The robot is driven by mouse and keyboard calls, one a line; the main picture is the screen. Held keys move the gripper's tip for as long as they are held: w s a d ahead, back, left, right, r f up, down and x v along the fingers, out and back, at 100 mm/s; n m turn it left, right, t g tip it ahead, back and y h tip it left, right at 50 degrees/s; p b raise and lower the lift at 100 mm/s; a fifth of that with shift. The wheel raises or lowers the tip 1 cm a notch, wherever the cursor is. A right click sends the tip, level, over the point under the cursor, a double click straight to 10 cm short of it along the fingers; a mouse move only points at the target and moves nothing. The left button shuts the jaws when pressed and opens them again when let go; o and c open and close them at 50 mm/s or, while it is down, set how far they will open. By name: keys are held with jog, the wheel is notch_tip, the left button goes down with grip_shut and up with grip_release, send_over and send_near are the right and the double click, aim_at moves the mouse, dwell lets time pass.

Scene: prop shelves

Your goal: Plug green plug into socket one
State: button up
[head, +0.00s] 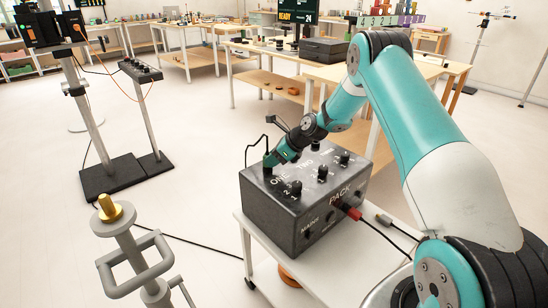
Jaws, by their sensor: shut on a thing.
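The black pack box (262,208) stands on a white trolley at the centre of the head view. Its top carries white labels, with ONE near the left corner and TWO behind it. My gripper (271,160) reaches down to the top's left corner, just behind the ONE label. It is shut on the small green plug (268,168), which is mostly covered by the fingers. A thin black cable loops up beside it. Socket one is hidden under the plug and gripper, so I cannot tell whether the plug is seated in it.
Several black knobs (322,173) stand on the box top. A red plug (351,212) with a cable is at the box's front face. A grey stand with a brass top (109,208) is at front left.

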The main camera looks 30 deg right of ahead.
jog(key=shift+f, duration=0.15)
jog(key=o, duration=1.1)
jog(key=v, duration=1.7)
jog(key=shift+s+d, duration=0.1)
jog(key=shift+s, duration=0.05)
